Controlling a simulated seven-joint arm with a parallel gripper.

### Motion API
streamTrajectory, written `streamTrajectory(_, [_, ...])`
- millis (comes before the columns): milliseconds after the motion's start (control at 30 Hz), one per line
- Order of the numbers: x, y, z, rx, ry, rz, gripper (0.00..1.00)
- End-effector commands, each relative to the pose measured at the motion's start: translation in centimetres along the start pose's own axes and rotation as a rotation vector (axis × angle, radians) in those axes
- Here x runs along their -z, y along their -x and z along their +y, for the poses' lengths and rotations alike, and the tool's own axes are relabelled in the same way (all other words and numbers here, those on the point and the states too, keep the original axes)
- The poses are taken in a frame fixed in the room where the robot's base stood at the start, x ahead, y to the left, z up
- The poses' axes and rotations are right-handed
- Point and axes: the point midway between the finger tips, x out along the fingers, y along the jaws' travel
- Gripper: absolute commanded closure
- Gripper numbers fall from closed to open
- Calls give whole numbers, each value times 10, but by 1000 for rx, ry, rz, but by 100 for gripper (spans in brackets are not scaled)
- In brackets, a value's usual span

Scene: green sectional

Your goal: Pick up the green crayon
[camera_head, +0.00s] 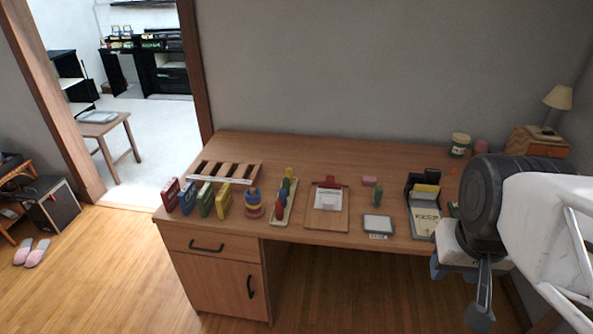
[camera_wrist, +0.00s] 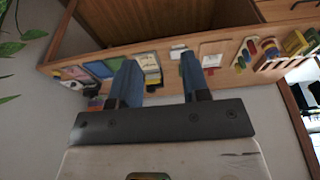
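A small upright green piece (camera_head: 378,195) stands on the wooden desk (camera_head: 340,153), behind a small grey framed panel; it may be the green crayon, but it is too small to be sure. Another green bit (camera_head: 453,208) shows beside my arm at the desk's right side, partly hidden. My gripper (camera_wrist: 158,62) is open and empty, its two blue fingers wide apart in the wrist view. In the head view it hangs at the right, in front of the desk's front edge and apart from the small objects. I cannot pick out the crayon for certain in the wrist view.
A clipboard (camera_head: 326,211), a grey panel (camera_head: 377,224), a black holder with a yellow booklet (camera_head: 424,215), a stacking toy (camera_head: 253,205) and several upright coloured boxes (camera_head: 205,200) line the desk's front. A jar (camera_head: 460,144) and lamp (camera_head: 558,97) stand at right. The desk's back middle is clear.

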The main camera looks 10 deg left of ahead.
Motion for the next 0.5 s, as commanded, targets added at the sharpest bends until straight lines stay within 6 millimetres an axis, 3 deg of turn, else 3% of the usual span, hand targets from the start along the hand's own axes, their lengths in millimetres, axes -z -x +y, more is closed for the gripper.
streamTrajectory(33, [0,0,0,0,0,0,49])
streamTrajectory(100, [0,0,0,0,0,0,39])
streamTrajectory(500, [4,0,-1,1,-8,-2,39])
